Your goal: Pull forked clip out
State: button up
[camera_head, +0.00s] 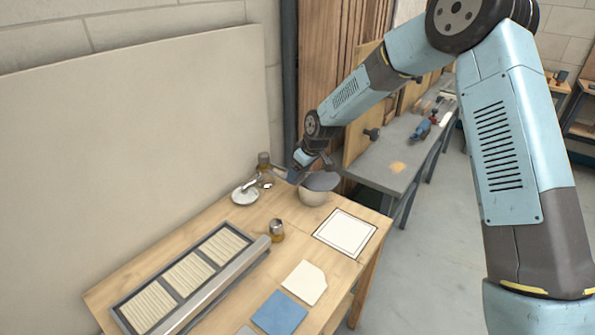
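My gripper (293,173) is at the far end of the wooden table (315,212), close to the back board. It is small and partly covered by my own wrist, so I cannot tell whether its fingers are open or shut. A brownish fitting or jar (264,160) stands just left of it. A white dish-like part (245,195) is on the table to the lower left, with a slim pale piece reaching from it toward my gripper. I cannot make out a forked clip for certain. A pale rounded bowl (313,197) sits below my wrist, partly hidden by a dark grey oval.
A tray with ribbed inserts and a metal rail (224,277) fills the table's left front. A small amber jar (277,231), a white framed square (345,233), a cream tile (304,283) and a blue tile (280,313) lie nearby. A grey workbench (398,160) stands behind right.

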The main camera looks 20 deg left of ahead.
jog(key=v, duration=1.3)
jog(key=shift+r, duration=0.2)
jog(key=shift+d, duration=0.1)
jog(key=s+d+r+m+t+h, duration=0.1)
jog(key=s+d+r+m, duration=0.1)
jog(key=s+d+r, duration=0.45)
jog(key=s+d+r+m+t+h, duration=0.15)
jog(key=d+r, duration=0.25)
jog(key=d, duration=0.6)
jog(key=s+d+r+m+h, duration=0.1)
jog(key=s+d+r+m, duration=0.2)
jog(key=d+r, duration=0.35)
jog(key=s+d+r+m+t, duration=0.1)
jog(key=s+d+m, duration=0.6)
jog(key=s+d, duration=1)
jog(key=s, duration=0.4)
jog(key=shift+d+r+h, duration=0.25)
jog(key=shift+h, duration=0.1)
